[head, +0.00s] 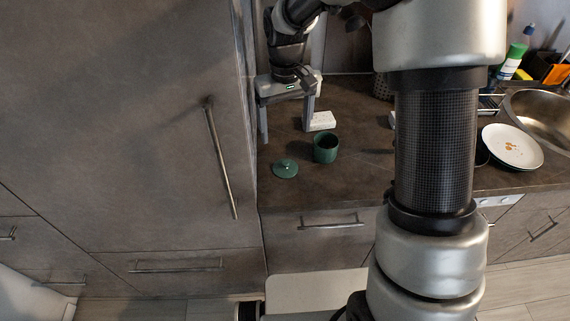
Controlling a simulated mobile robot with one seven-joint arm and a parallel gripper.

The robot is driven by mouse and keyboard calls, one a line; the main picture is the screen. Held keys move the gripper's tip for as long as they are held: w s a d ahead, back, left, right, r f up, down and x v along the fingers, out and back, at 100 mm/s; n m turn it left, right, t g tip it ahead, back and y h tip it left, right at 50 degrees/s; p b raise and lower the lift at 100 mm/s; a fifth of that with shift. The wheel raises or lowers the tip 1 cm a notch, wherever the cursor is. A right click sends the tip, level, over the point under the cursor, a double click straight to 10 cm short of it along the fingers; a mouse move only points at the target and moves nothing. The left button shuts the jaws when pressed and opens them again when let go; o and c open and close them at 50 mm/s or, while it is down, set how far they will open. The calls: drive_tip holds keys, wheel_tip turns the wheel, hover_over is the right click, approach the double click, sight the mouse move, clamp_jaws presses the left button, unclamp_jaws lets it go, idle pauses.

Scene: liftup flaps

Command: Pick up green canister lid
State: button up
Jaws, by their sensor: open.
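The green canister lid (285,169) lies on the brown countertop near its front left corner, with a small knob on top. The open green canister (326,148) stands upright just to the right of the lid, apart from it. My gripper (287,127) is above and behind the lid at the left end of the counter. Its two grey fingers point down and are spread apart with nothing between them. The lid and canister are both unobstructed.
A tall cabinet (120,110) with a long handle borders the counter on the left. A white block (322,121) lies behind the canister. My arm hides the counter's middle.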

hover_over(286, 161)
wheel_tip(286, 161, down, 6)
drive_tip(key=shift+w+f, duration=0.15)
drive_tip(key=shift+f, duration=0.05)
drive_tip(key=shift+s+a+f, duration=0.1)
drive_tip(key=shift+f, duration=1.2)
drive_tip(key=shift+s+f, duration=0.1)
drive_tip(key=shift+f, duration=1.2)
drive_tip(key=c, duration=1.1)
